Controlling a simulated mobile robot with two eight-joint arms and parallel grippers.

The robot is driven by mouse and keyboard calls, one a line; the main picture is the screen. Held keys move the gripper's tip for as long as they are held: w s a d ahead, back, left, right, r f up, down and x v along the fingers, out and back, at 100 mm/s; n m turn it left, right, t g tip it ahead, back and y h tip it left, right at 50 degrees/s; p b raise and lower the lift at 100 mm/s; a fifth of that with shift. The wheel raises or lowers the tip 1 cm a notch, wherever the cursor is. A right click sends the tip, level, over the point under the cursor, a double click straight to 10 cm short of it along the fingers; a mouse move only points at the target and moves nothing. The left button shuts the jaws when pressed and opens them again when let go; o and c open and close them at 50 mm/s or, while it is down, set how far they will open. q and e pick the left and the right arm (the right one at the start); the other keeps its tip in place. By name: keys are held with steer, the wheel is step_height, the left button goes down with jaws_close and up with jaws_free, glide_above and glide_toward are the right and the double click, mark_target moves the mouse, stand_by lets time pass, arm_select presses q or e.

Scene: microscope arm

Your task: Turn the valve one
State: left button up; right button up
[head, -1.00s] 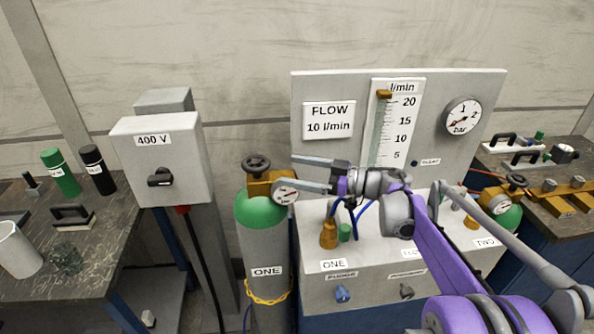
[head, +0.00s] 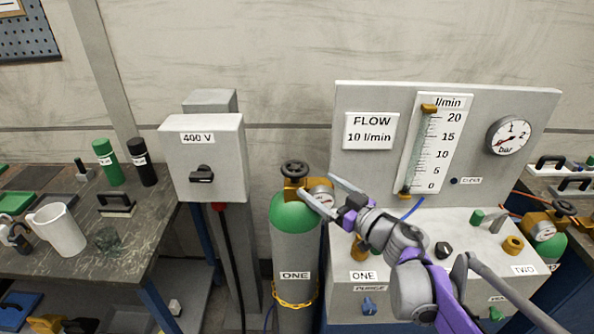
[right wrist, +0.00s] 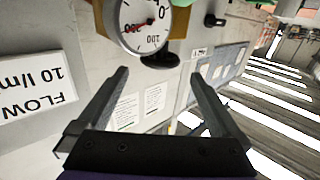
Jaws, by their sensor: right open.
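The gas cylinder labelled ONE (head: 296,245) has a green shoulder and stands left of the flow panel. Its dark handwheel valve (head: 294,169) tops a brass fitting with a round gauge (head: 321,197). My right gripper (head: 317,185) is open and empty, with its fingers pointing up-left at the gauge, just right of and below the handwheel. In the right wrist view the open fingers (right wrist: 160,75) show with a gauge (right wrist: 143,22) beyond them near the top edge. My left gripper is not in view.
The 400 V box (head: 203,160) stands left of the cylinder. The flow panel (head: 385,185) and its console (head: 345,300) are to the right, with a blue purge knob (head: 368,305). A cluttered bench (head: 160,220) is at left. Cylinder TWO's valve (head: 564,207) is far right.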

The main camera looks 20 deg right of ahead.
mark_target(298, 171)
steer(key=x, duration=0.8)
steer(key=shift+w+a+p, duration=0.15)
steer(key=shift+w+p, duration=0.2)
steer(key=shift+p, duration=0.05)
steer(key=c, duration=1.1)
steer(key=shift+f+n+g+y+b, duration=0.2)
steer(key=shift+n+g+y+b, duration=0.6)
steer(key=shift+y, duration=0.4)
steer(key=shift+w+r+n+g+y, duration=0.1)
steer(key=shift+n+g+y, duration=0.7)
steer(key=shift+n+y, duration=0.25)
steer(key=shift+n+g+y, duration=0.95)
steer(key=shift+g+y, duration=0.2)
steer(key=shift+g, duration=0.05)
steer(key=o, duration=1.1)
